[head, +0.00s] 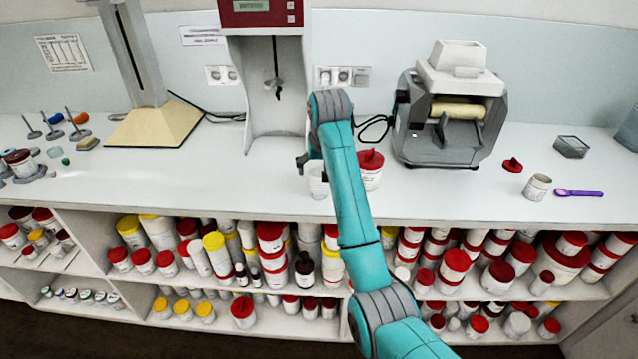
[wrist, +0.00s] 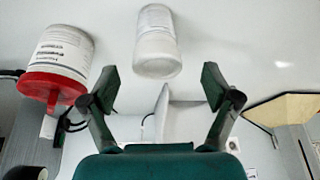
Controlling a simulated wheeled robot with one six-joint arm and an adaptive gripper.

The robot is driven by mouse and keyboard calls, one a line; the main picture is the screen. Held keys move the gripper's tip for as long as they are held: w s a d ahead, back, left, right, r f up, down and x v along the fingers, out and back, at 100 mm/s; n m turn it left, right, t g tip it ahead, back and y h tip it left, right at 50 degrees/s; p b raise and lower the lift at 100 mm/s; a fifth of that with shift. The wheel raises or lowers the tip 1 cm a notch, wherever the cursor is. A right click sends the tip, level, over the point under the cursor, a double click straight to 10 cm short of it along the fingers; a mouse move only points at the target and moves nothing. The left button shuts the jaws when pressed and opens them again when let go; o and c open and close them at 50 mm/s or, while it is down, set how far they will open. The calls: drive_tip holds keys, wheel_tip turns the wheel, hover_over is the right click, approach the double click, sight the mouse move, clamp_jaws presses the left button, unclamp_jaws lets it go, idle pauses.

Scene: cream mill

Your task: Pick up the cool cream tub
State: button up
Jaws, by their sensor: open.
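A small white tub (head: 317,182) stands on the counter just in front of my gripper in the head view, partly hidden by my arm. It also shows in the wrist view (wrist: 157,42), beyond the fingertips and roughly centred between them. Its label is too small to read, so I cannot tell its name for certain. A larger white tub with a red lid (head: 370,170) stands right beside it, and in the wrist view it is at left (wrist: 60,55). My gripper (wrist: 158,88) is open and empty; in the head view it (head: 304,162) is largely hidden behind my arm.
A grey roller mill (head: 452,110) stands to the right, and a grey dispenser with a red panel (head: 270,80) behind. A red lid (head: 512,164), an open jar (head: 538,187) and a purple spoon (head: 579,193) lie further right. The counter left of the tub is clear.

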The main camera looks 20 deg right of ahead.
sight(320, 173)
drive_tip(key=x, duration=0.5)
drive_tip(key=shift+s+d+f, duration=0.15)
drive_tip(key=c, duration=1.3)
